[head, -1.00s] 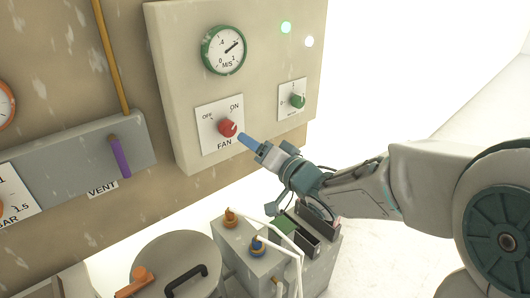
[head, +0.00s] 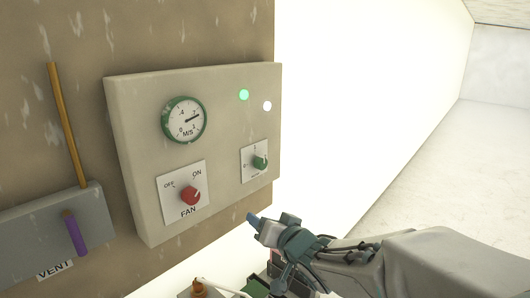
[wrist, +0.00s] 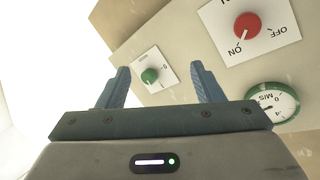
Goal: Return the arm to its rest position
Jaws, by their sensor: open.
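My gripper (head: 252,217) is in front of the lower right part of the control panel, below the green knob and apart from the panel. In the wrist view its two blue fingers (wrist: 160,88) stand apart with nothing between them. My arm reaches in from the lower right of the head view. The red FAN knob (head: 190,195) is on the panel, its pointer toward the ON side; it also shows in the wrist view (wrist: 247,26). The green knob (head: 260,162) also shows in the wrist view (wrist: 150,76).
The beige panel (head: 135,130) carries a green-rimmed M/S gauge (head: 185,120), a green light (head: 244,95) and a white light (head: 267,106). A purple vent lever (head: 75,234) is at left. Boxes with cables (head: 199,289) are low beneath my gripper. The right side is open.

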